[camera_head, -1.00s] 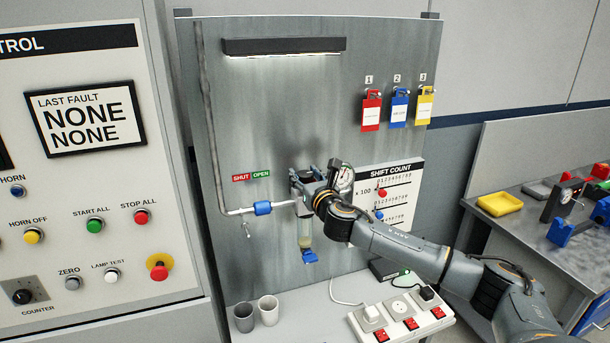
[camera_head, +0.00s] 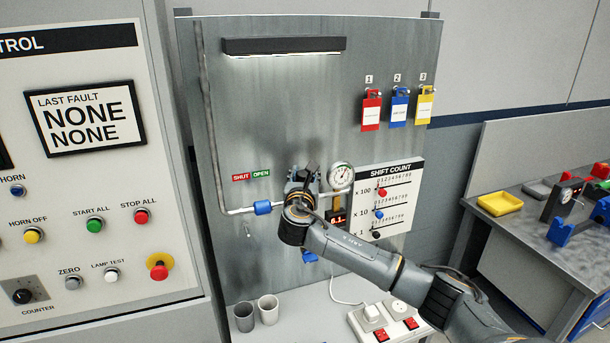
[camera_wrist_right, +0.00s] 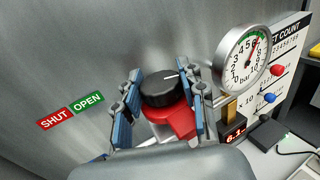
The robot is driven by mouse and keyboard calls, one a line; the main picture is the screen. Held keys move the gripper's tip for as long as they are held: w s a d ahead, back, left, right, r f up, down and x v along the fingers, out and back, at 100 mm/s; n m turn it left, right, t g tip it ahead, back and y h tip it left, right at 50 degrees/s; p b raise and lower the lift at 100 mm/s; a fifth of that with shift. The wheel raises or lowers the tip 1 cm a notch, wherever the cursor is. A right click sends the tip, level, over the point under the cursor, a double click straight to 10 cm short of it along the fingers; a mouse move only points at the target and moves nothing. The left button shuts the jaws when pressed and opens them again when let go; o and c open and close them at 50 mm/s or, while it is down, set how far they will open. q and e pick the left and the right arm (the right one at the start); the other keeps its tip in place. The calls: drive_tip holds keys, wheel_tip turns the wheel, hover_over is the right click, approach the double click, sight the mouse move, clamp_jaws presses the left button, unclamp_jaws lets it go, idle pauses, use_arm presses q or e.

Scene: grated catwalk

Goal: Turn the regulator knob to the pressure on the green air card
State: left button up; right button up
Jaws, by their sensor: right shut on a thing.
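My right gripper (camera_head: 303,180) is at the regulator on the upright metal panel. In the wrist view its blue-padded fingers (camera_wrist_right: 163,100) stand on either side of the black regulator knob (camera_wrist_right: 160,86) and are shut on it. The knob has a white mark on top and a red part under it. The round bar gauge (camera_wrist_right: 243,58) is beside the knob; it also shows in the head view (camera_head: 340,176). I cannot read its needle exactly. An orange display (camera_head: 338,219) starts with "6.1", partly hidden. I see no green card. My left gripper is out of view.
Red (camera_head: 371,110), blue (camera_head: 399,108) and yellow (camera_head: 424,106) cards hang at upper right. A shift-count board (camera_head: 400,190) is right of the gauge. A blue valve handle (camera_head: 263,208) sits on the pipe at left. Two grey cups (camera_head: 256,312) and a power strip (camera_head: 390,322) stand below.

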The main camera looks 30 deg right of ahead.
drive_tip(key=m+g+h, duration=0.3)
drive_tip(key=shift+a, duration=0.1)
drive_tip(key=shift+f+m+g+h+b, duration=0.1)
drive_tip(key=shift+m+g+h+b, duration=0.3)
drive_tip(key=shift+m+g+h, duration=0.65)
drive_tip(key=m+g+h+b, duration=0.1)
drive_tip(key=m+g+b, duration=0.1)
drive_tip(key=g, duration=0.2)
drive_tip(key=shift+m+g+h+b, duration=0.45)
drive_tip(key=shift+m+g+b, duration=0.8)
drive_tip(key=shift+g, duration=0.5)
drive_tip(key=o, duration=1.2)
drive_tip(key=shift+c, duration=0.2)
drive_tip(key=a, duration=1.1)
drive_tip(key=shift+s+a, duration=0.4)
drive_tip(key=shift+s, duration=0.05)
